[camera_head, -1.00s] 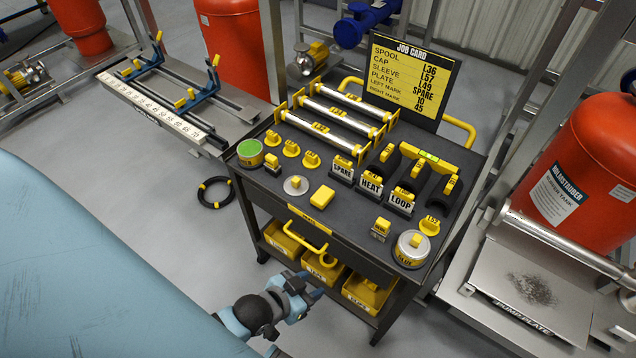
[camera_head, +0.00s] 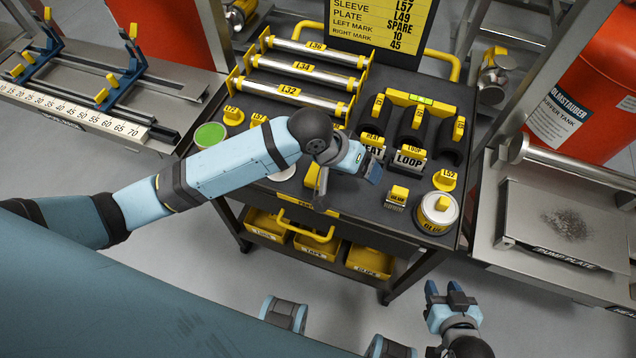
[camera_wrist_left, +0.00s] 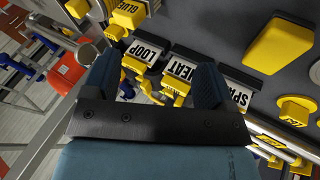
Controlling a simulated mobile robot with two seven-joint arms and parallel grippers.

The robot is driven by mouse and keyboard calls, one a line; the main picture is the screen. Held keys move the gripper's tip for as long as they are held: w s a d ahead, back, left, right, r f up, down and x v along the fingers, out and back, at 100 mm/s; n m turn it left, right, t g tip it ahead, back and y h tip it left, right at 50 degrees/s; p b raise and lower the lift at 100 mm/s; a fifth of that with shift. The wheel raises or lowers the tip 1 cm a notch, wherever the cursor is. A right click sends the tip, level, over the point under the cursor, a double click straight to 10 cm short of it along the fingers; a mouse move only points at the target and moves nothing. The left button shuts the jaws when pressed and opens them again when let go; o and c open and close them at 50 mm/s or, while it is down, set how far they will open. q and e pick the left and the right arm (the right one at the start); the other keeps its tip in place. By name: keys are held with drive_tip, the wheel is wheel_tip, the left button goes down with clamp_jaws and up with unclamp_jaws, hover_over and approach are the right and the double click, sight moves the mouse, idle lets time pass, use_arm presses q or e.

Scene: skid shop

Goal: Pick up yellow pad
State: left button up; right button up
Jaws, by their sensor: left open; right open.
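The yellow pad is a block on the dark top of the cart (camera_head: 345,222). In the head view it is mostly hidden by my left gripper, with a small part (camera_head: 312,175) showing. The left wrist view shows a yellow block, likely this pad (camera_wrist_left: 278,45), at upper right, beyond the right finger. My left gripper (camera_head: 348,184) is open and empty above the cart top. In the left wrist view its fingers (camera_wrist_left: 155,85) stand apart, with the LOOP and HEAT labels beyond. My right gripper (camera_head: 450,292) is open and empty, in front of the cart, low in the picture.
HEAT and LOOP labels (camera_head: 409,159), a yellow-handled brush (camera_head: 397,196), a glue tin (camera_head: 437,212) and a green-topped tin (camera_head: 209,135) stand on the cart. Spools (camera_head: 300,97) lie at the back. Yellow bins (camera_head: 318,247) sit below. Red tanks stand at both sides.

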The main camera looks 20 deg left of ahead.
sight(317, 173)
use_arm(q)
drive_tip(key=w+a+r+n+g+y+b, duration=0.1)
drive_tip(key=a+y+b, duration=0.15)
drive_tip(key=a, duration=0.25)
drive_tip(key=w+a+r+n+g+y+b, duration=0.1)
drive_tip(key=w+a+r+g+y+b, duration=0.1)
drive_tip(key=a+y, duration=0.2)
wheel_tip(317, 173, down, 14)
drive_tip(key=shift+s+a+r+b, duration=0.1)
drive_tip(key=shift+s+r+b, duration=0.1)
drive_tip(key=shift+b, duration=0.25)
drive_tip(key=shift+c, duration=0.4)
drive_tip(key=c, duration=0.9)
